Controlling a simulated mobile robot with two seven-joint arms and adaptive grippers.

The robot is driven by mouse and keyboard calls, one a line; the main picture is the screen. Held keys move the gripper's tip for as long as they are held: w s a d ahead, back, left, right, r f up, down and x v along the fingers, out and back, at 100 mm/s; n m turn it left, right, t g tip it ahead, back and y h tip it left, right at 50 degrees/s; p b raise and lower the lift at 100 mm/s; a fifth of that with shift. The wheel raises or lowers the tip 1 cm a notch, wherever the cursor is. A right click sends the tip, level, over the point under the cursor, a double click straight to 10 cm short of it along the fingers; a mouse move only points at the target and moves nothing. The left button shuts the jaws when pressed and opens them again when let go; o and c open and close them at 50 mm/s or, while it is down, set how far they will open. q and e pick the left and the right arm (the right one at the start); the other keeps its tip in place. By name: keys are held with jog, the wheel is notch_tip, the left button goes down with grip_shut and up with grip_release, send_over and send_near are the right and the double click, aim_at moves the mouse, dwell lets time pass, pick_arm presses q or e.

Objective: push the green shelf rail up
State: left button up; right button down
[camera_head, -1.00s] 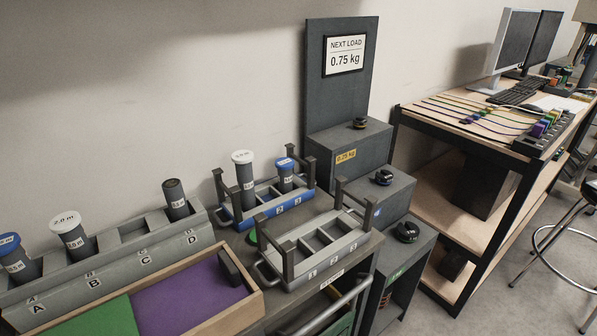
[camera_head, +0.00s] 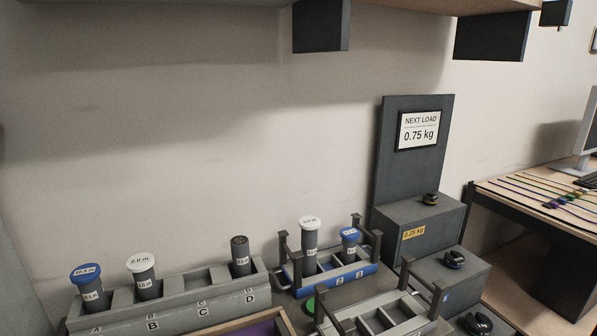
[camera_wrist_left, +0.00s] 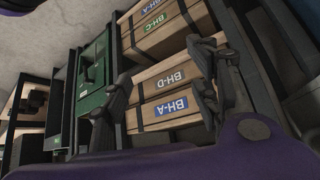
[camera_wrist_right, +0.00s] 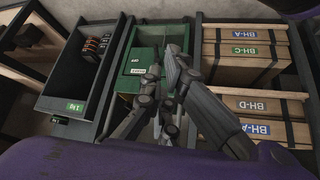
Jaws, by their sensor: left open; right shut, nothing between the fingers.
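No green shelf rail can be made out in any view. In the head view, the underside of a wooden shelf (camera_head: 395,5) crosses the top edge, with dark grey blocks (camera_head: 320,28) hanging below it; its upper part is out of frame. My left gripper (camera_wrist_left: 157,92) is open and empty in the left wrist view, with labelled wooden boxes (camera_wrist_left: 165,80) beyond its fingers. My right gripper (camera_wrist_right: 166,78) is shut and empty in the right wrist view, in front of a green box (camera_wrist_right: 150,52). Neither gripper shows in the head view.
Below the wall stand a grey rack (camera_head: 180,298) with capped cylinders, a blue rack (camera_head: 345,270), a grey tray rack (camera_head: 400,318) and a stepped stand (camera_head: 420,215) with a tall sign board (camera_head: 412,165). The wall between shelf and racks is bare.

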pick_arm(q)
jog(key=w+r+t+p, duration=0.1)
jog(key=w+r+p, duration=0.2)
jog(key=r+p, duration=0.6)
jog(key=shift+d+r, duration=0.4)
jog(key=shift+r, duration=0.45)
pick_arm(e)
jog(key=w+r+t, duration=0.1)
jog(key=w+r, duration=0.3)
jog(key=r, duration=0.7)
jog(key=shift+a, duration=0.25)
